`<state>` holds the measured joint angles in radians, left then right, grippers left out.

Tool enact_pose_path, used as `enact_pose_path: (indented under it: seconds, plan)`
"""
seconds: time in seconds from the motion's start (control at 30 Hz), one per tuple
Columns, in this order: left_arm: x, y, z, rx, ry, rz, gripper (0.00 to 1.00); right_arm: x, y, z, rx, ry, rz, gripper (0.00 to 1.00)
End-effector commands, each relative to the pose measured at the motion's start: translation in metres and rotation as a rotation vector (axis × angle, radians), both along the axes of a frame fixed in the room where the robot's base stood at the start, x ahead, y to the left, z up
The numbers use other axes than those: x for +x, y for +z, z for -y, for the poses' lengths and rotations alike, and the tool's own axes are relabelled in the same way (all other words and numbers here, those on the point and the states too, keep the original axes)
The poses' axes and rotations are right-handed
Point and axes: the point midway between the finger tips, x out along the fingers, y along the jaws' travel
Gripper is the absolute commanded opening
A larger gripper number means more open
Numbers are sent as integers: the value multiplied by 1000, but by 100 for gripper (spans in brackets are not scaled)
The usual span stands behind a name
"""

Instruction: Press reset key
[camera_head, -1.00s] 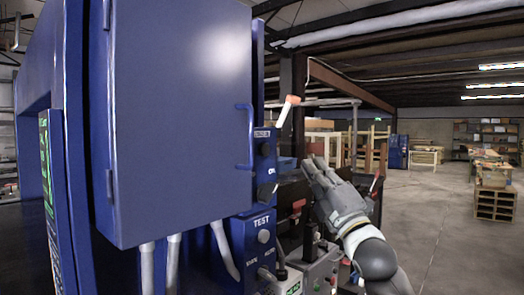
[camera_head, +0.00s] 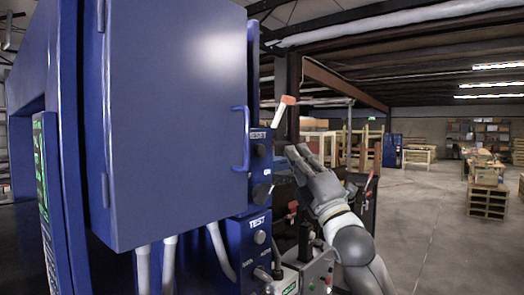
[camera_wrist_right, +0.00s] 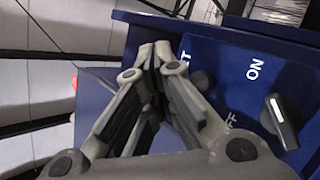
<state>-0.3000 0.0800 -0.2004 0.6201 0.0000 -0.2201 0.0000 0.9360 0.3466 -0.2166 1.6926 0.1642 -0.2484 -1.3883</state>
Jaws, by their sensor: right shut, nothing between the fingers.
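The RESET control is a dark round button (camera_head: 259,150) under a RESET label on a narrow blue control box (camera_head: 258,172) beside the big blue cabinet. In the right wrist view a dark round button (camera_wrist_right: 203,80) sits on the blue panel, just right of the fingers and partly behind them. My right gripper (camera_head: 293,151) is just right of the box at about button height, with its fingers pointing left and up. In the wrist view its fingers (camera_wrist_right: 155,52) are together and empty. A gap to the button shows in the head view. My left gripper is not in view.
An ON/OFF selector knob (camera_wrist_right: 283,120) is on the same panel. The cabinet door has a blue handle (camera_head: 241,138). A TEST box (camera_head: 258,240) is lower down. An orange-topped lever (camera_head: 284,110) rises behind the box. Open floor (camera_head: 430,230) lies to the right.

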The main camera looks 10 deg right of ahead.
Motion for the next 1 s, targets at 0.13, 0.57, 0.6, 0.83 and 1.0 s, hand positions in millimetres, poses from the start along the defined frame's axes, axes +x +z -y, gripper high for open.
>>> enact_pose_path:
  seconds: [0.13, 0.57, 0.6, 0.83, 1.0]
  plan:
    - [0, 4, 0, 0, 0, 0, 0, 17, 2, -14, 2, 1, 0, 0]
    - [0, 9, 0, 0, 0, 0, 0, 41, 0, -32, -1, 0, 1, 0]
    - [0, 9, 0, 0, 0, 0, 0, 41, 0, -32, -1, 0, 1, 0]
    - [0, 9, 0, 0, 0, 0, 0, 41, 0, -32, -1, 0, 1, 0]
    - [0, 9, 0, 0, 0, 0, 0, 41, 0, -32, -1, 0, 1, 0]
